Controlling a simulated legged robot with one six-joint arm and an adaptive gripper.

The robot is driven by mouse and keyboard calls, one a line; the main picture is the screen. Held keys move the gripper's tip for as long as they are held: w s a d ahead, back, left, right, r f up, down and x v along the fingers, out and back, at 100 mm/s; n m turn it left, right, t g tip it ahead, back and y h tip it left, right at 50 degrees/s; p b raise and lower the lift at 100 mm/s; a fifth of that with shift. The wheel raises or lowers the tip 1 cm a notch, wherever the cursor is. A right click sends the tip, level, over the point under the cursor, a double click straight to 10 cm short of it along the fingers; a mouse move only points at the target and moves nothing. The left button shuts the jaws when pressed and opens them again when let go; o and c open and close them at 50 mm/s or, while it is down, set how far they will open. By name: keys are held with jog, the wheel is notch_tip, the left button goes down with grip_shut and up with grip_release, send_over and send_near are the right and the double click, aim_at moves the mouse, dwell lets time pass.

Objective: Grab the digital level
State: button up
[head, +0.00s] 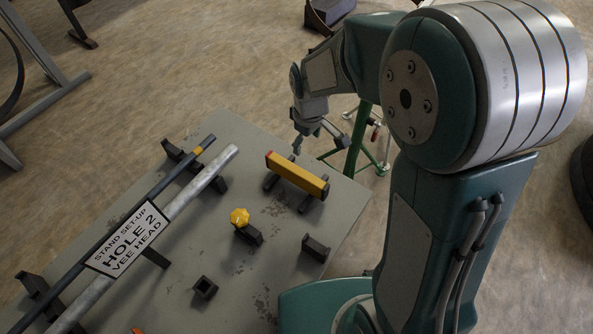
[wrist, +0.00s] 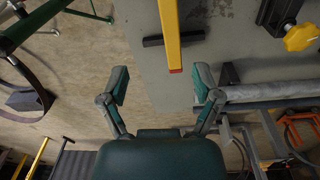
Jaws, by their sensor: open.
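The digital level is a long yellow bar (head: 297,174) with dark edging and a red end, resting across two dark supports on a grey table. It also shows in the wrist view as a yellow bar (wrist: 171,38) at the top, its red end pointing toward my gripper. My gripper (head: 319,146) is open and empty, just past the table's far edge and beyond the level. In the wrist view the two fingers (wrist: 161,82) are spread wide, with the red end ahead of and between them, slightly right of centre, not touching.
The grey table (head: 215,240) also bears a yellow knob (head: 240,217) on a dark block, a dark square socket (head: 204,287), another dark block (head: 315,247) and long bars with a "HOLE 2 VEE HEAD" sign (head: 128,238). A green stand (head: 357,140) is beyond the table.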

jog(key=n, duration=0.1)
send_over(296, 169)
jog(key=shift+g, duration=0.3)
jog(key=f, duration=0.4)
jog(key=shift+w+d+f, duration=0.1)
jog(key=shift+d+f, duration=0.15)
jog(key=shift+f, duration=0.1)
notch_tip(296, 169, down, 5)
jog(key=shift+d+r, duration=0.1)
jog(key=shift+r, duration=0.05)
jog(key=f, duration=0.5)
jog(key=shift+a, duration=0.4)
jog(key=shift+f, duration=0.55)
grip_shut()
